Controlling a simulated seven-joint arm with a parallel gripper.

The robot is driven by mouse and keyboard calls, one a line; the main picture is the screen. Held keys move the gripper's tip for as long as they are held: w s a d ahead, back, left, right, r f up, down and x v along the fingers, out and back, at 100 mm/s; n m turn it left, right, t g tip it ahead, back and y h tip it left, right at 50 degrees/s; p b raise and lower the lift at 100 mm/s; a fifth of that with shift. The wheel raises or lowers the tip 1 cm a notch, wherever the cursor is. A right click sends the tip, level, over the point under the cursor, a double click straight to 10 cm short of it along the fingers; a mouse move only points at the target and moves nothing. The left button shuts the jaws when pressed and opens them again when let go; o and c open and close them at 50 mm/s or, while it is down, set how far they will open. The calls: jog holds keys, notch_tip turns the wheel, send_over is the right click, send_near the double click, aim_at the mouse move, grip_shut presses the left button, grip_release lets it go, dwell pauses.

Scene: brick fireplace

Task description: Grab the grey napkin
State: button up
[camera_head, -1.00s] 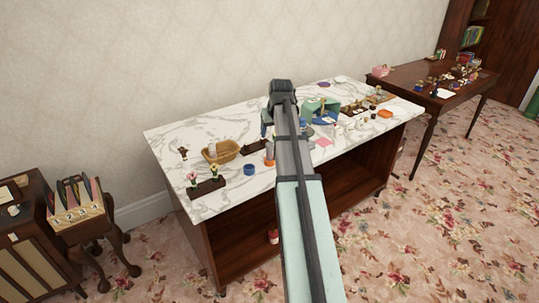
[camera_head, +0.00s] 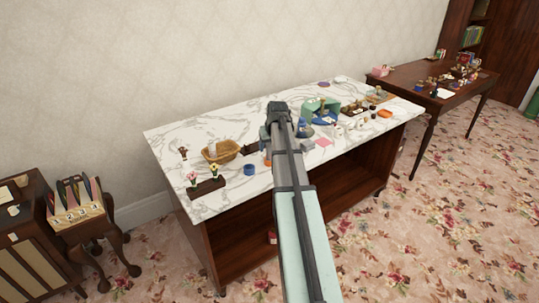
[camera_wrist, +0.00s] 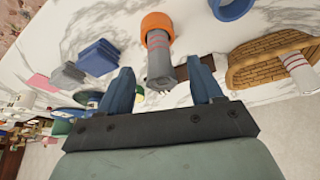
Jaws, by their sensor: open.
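A grey roll with red stripes (camera_wrist: 159,62), which looks like the grey napkin, stands out of an orange ring or holder (camera_wrist: 157,22) in the wrist view. My gripper (camera_wrist: 160,86) is open, with one blue-grey finger on each side of the roll's near end. The roll lies between the fingers with gaps on both sides. In the head view, my arm hides most of the roll, and a bit of the orange holder (camera_head: 268,162) shows beside it. A separate grey block-like item (camera_wrist: 67,76) lies to the left in the wrist view.
A wicker basket (camera_wrist: 255,60) holding a pale striped roll is close on the right in the wrist view. A blue ring (camera_head: 250,169) and a planter (camera_head: 206,188) stand on the marble top (camera_head: 190,135). A blue block (camera_wrist: 97,57) lies left of the roll.

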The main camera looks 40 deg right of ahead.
aim_at(269, 150)
jog(key=x, duration=0.4)
jog(key=shift+s+f, duration=0.1)
jog(key=shift+f, duration=0.05)
jog(key=c, duration=1)
jog(key=shift+c, duration=0.2)
